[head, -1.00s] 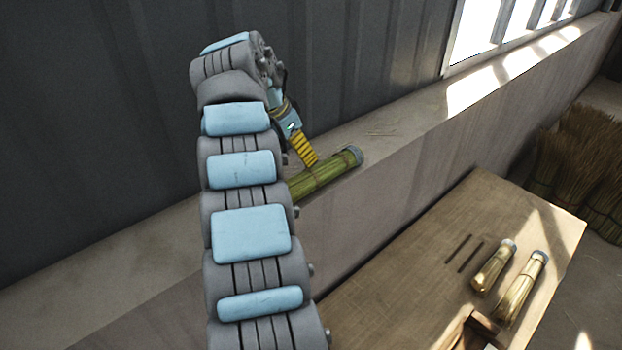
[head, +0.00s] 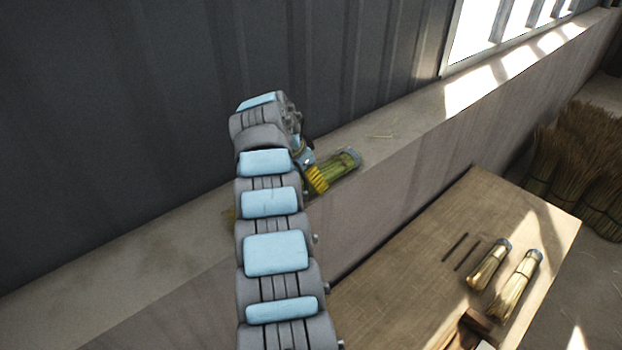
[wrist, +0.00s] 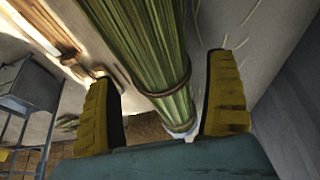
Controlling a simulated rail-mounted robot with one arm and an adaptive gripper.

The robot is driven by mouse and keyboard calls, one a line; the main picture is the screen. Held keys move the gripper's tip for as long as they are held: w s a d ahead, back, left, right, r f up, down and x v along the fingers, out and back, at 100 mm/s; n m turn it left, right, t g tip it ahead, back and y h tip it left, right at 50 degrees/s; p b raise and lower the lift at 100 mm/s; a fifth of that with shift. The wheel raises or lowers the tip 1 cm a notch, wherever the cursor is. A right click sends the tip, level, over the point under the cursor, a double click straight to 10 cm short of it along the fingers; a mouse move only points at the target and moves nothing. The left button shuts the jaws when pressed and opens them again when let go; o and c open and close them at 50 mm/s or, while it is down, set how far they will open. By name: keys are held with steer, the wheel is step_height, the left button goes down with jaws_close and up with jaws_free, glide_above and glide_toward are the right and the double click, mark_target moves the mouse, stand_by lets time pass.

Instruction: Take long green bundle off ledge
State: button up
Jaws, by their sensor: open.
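The long green bundle (head: 341,167) lies on the ledge (head: 400,125), its blue-grey capped end toward the right. My arm hides its middle, and a small piece shows left of the arm. In the wrist view the bundle (wrist: 150,45) runs lengthwise between the two yellow fingers, with a dark binding around it. My gripper (head: 316,180) is open at the bundle in the head view. In the wrist view my gripper (wrist: 160,85) has one finger on each side of it, with visible gaps. I cannot tell how deep the bundle sits between the fingers.
A wooden table (head: 420,255) stands below the ledge, with two pale bundles (head: 488,264) (head: 517,285) and two dark sticks (head: 461,250). A dark corrugated wall (head: 130,100) rises behind the ledge. Brown broom bundles (head: 580,165) stand at the right.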

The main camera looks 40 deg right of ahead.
steer(key=shift+p+x, duration=0.3)
steer(key=shift+x, duration=1)
steer(key=shift+c, duration=0.2)
steer(key=c, duration=1.3)
steer(key=shift+o, duration=0.2)
steer(key=shift+r, duration=0.2)
